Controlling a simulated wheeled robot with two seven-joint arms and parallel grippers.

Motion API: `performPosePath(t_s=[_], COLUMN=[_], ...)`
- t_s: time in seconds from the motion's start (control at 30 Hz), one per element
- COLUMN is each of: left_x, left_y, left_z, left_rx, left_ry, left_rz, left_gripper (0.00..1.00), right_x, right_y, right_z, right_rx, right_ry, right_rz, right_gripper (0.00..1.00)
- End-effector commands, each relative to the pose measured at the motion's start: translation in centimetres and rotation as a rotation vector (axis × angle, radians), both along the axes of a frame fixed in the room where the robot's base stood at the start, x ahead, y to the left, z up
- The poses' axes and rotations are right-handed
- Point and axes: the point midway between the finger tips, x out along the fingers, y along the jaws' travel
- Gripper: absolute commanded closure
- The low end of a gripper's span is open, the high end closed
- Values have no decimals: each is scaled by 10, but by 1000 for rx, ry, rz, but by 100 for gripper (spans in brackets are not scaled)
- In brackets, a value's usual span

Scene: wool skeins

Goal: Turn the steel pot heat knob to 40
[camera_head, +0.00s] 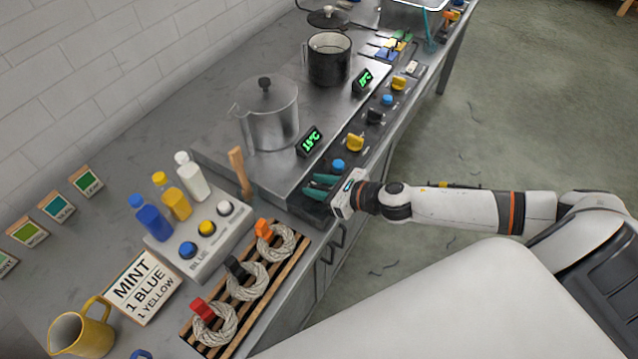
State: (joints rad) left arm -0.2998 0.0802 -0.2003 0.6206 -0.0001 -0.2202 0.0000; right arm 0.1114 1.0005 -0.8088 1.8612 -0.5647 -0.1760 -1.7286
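The lidded steel pot (272,118) stands on the metal stove top, and its green display (310,141) seems to read 15°C. On the front panel beside it are a yellow knob (355,142) and a blue knob (338,165). My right gripper (319,187) is at the panel's near end, just past the blue knob. Its two teal fingers are a little apart. They hide the panel there, so I cannot tell whether a knob is between them. The knob labels are too small to read. My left gripper is not in view.
A black pot (329,64) stands farther back with its own display (363,80) and knobs. A wooden handle (240,170) stands upright near the steel pot. Wool skeins lie on a slatted rack (268,296) at the front. Dye bottles (172,196) and a yellow mug (82,333) are at left.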

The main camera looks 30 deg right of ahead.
Motion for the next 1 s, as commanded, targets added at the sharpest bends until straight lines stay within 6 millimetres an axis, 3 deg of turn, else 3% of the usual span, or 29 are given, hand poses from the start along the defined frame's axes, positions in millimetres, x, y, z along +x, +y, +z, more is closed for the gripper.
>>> performPosePath(t_s=[0.03, 0.23, 0.27, 0.67, 1.0], left_x=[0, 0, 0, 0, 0], left_y=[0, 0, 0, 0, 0], left_z=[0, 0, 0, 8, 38], left_rx=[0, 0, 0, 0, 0], left_ry=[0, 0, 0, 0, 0], left_rz=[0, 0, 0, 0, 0], left_gripper=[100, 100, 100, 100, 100], right_x=[0, 0, 0, 0, -1], right_y=[0, 0, 0, 1, 2], right_z=[0, 0, 0, 3, 6], right_rx=[0, 0, 0, 3, 7], right_ry=[0, 0, 0, 0, 2], right_rz=[0, 0, 0, -59, -309], right_gripper=[65, 98, 100, 100, 100])
